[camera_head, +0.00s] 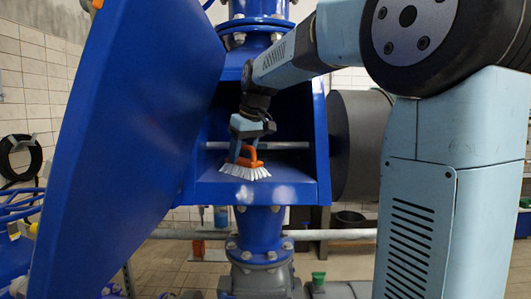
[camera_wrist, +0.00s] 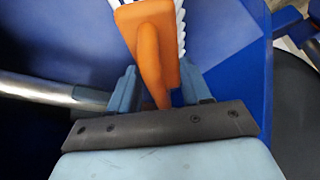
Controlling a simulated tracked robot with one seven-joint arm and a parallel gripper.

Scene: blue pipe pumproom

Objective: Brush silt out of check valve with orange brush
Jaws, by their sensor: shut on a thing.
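The orange brush (camera_head: 246,160) with white bristles is held in my gripper (camera_head: 245,150), inside the open blue check valve housing (camera_head: 300,188). In the head view its bristles point down, close above the housing's lower ledge; I cannot tell whether they touch it. In the wrist view the orange handle (camera_wrist: 150,55) runs between the two fingers of my gripper (camera_wrist: 160,90), and white bristles show along its right side. The fingers are shut on the handle. No silt can be made out clearly in either view.
A large blue cover (camera_head: 130,130) stands open at the left of the housing. A grey rod (camera_head: 285,145) crosses the opening and shows at the left in the wrist view (camera_wrist: 45,90). A dark cylinder (camera_head: 357,145) stands at the right. A blue pipe (camera_head: 260,230) runs below.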

